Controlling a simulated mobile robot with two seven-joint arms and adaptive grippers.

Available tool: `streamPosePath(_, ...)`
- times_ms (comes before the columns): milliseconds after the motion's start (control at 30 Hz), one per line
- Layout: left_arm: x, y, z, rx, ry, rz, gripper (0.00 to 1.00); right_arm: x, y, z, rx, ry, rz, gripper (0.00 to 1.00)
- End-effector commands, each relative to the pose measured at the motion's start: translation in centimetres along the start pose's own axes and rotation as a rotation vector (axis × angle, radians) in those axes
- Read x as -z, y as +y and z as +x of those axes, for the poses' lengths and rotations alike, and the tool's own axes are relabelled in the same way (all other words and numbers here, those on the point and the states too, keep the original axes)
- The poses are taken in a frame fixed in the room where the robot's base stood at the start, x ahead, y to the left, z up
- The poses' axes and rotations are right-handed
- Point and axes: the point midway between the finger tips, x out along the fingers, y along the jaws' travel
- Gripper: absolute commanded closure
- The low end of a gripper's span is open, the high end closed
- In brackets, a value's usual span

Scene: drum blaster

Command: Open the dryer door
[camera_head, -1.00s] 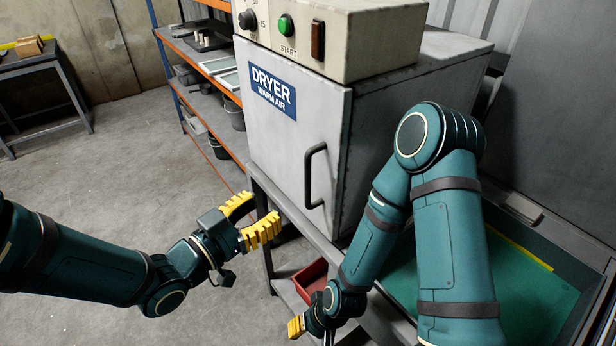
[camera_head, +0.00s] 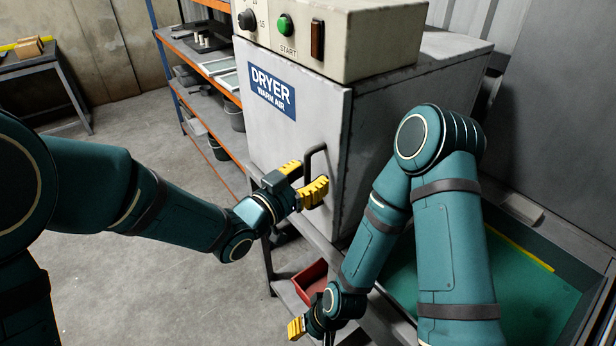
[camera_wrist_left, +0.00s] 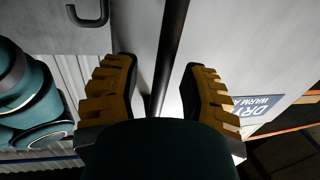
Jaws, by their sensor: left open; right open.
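The grey dryer (camera_head: 290,130) with its blue label stands in the middle of the head view, its door shut. The dark door handle (camera_head: 318,158) is near the door's right edge, its lower part hidden behind my left gripper (camera_head: 308,178). My left gripper is open at the handle. In the left wrist view a dark bar (camera_wrist_left: 172,50), apparently the handle, runs between the open yellow fingers (camera_wrist_left: 160,72). I cannot tell whether they touch it. My right gripper (camera_head: 297,328) is low at the bottom of the head view, away from the door, with its tips mostly hidden.
A control box (camera_head: 370,45) with a green button sits on the dryer. A red bin (camera_head: 312,278) is on the shelf below. A green-floored tray (camera_head: 530,285) is at the right behind my right arm. Orange shelving (camera_head: 210,60) stands behind. Open floor lies at the left.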

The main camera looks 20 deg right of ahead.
Motion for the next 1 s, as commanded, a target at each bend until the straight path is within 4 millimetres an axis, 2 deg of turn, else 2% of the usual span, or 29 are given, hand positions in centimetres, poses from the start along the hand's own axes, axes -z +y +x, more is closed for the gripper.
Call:
streamPosePath(100, 0.0, 0.0, 0.0, 0.000, 0.000, 0.000, 0.57, 0.0, 0.0, 0.0, 0.000, 0.000, 0.000, 0.53)
streamPosePath(133, 0.0, 0.0, 0.0, 0.000, 0.000, 0.000, 0.61, 0.0, 0.0, 0.0, 0.000, 0.000, 0.000, 0.53)
streamPosePath(233, 0.0, 0.0, 0.0, 0.000, 0.000, 0.000, 0.96, 0.0, 0.0, 0.0, 0.000, 0.000, 0.000, 0.53)
streamPosePath(267, 0.0, 0.0, 0.0, 0.000, 0.000, 0.000, 1.00, 0.0, 0.0, 0.0, 0.000, 0.000, 0.000, 0.53)
streamPosePath(667, 0.0, -0.4, -0.8, -0.016, -0.001, 0.000, 1.00, 0.0, -0.1, -0.1, 0.000, 0.000, 0.000, 0.53)
streamPosePath(867, 0.1, -1.4, -3.2, -0.076, 0.000, -0.002, 1.00, 0.0, -0.2, -0.5, 0.000, -0.002, 0.000, 0.53)
streamPosePath(1000, 0.1, -2.7, -5.7, -0.145, 0.000, -0.002, 1.00, -0.1, -0.4, -1.0, 0.000, -0.004, 0.001, 0.53)
